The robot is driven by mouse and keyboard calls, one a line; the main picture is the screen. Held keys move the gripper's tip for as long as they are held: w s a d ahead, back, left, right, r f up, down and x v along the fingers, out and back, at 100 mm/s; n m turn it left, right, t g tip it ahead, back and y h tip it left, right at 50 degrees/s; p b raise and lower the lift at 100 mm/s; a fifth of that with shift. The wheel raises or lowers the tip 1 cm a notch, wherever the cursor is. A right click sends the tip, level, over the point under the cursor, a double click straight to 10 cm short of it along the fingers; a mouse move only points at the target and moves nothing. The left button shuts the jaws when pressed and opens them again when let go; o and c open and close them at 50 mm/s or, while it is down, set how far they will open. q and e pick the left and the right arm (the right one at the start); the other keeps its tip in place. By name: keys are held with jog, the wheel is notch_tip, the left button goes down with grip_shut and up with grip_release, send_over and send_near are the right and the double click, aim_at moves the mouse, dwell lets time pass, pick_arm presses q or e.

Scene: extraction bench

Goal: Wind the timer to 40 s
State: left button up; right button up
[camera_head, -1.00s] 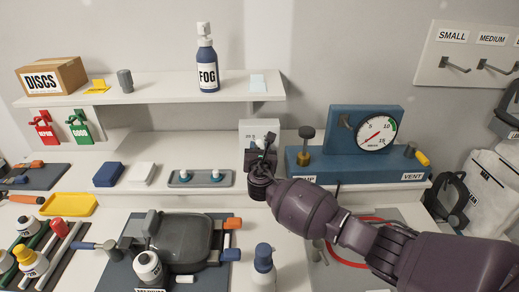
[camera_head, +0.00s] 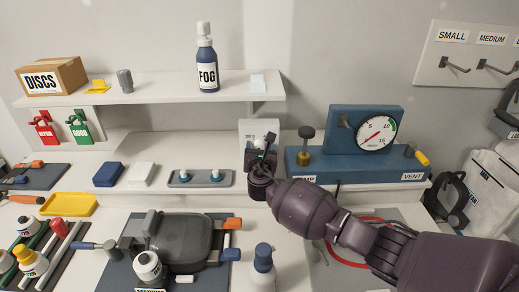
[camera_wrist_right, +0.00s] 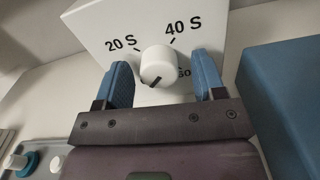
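The timer (camera_head: 248,128) is a white box at the back of the bench, partly hidden behind my right gripper (camera_head: 264,150) in the head view. In the right wrist view its front (camera_wrist_right: 103,22) shows the marks "20 S" and "40 S" and a partly covered third mark. Its round white knob (camera_wrist_right: 158,62) has a black line at its lower left edge, turned away from "40 S". My right gripper (camera_wrist_right: 164,80) is open, with one blue finger on each side of the knob and visible gaps between. My left gripper is not in view.
A blue gauge stand (camera_head: 345,165) with a pump knob and vent stands right of the timer. A grey tray (camera_head: 200,184) with two small white-topped pieces lies left. A shelf (camera_head: 160,90) with a FOG bottle (camera_head: 207,62) is above.

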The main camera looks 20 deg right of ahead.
pick_arm(q)
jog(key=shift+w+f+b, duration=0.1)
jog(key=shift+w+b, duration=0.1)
jog(key=shift+b, duration=0.2)
pick_arm(e)
jog(key=v, duration=1)
jog(key=shift+s, duration=0.4)
jog(key=shift+w+a, duration=0.1)
